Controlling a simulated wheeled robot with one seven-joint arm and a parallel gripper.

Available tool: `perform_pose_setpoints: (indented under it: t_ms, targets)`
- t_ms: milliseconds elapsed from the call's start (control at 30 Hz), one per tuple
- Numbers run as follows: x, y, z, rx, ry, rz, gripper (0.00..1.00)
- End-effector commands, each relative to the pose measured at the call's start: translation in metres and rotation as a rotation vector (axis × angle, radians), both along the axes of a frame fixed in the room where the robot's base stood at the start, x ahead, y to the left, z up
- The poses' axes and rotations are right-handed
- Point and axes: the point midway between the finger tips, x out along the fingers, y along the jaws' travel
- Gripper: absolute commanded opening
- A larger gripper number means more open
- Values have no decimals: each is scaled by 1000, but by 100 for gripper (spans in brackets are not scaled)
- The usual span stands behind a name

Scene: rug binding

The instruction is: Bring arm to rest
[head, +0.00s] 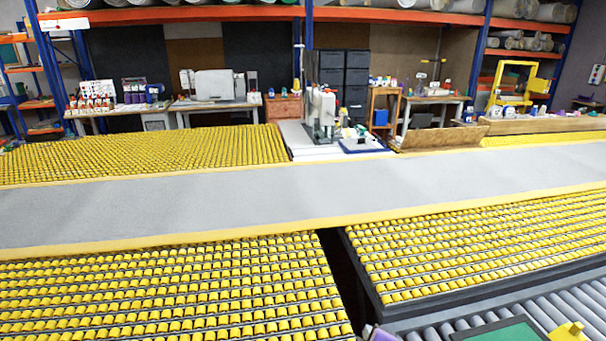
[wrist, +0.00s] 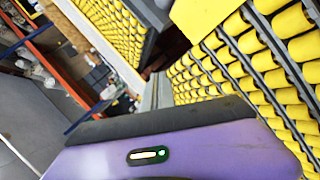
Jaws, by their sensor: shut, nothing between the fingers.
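My gripper (wrist: 157,92) shows in the wrist view beyond its purple body, which fills the bottom of that picture. Its two narrow grey fingers lie together, shut, with nothing seen between them. The fingers point toward the gap between the yellow roller beds. In the head view only a small purple piece of my arm shows at the bottom edge, right of centre. The rest of the arm is out of that view.
Yellow roller tables (head: 150,290) stand close in front, with another bed (head: 480,245) to the right across a dark gap. A long grey rug strip with yellow edges (head: 240,205) lies across them. Grey rollers (head: 550,310) and a green panel (head: 500,331) are at lower right. A sewing machine (head: 322,110) stands behind.

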Motion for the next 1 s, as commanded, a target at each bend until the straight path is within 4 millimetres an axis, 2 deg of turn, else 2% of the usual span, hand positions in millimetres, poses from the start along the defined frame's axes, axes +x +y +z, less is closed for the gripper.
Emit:
perform_pose_setpoints:
  t_ms: [33, 133, 367, 700, 1000]
  targets:
    - [-19, 11, -4, 102, -49, -12, 0]
    - [-50, 25, 2, 300, -151, -42, 0]
    - [-134, 31, 26, 678, -331, -120, 0]
    - [-268, 0, 76, 1042, -504, -224, 0]
    - [-373, -31, 115, 1149, -529, -292, 0]
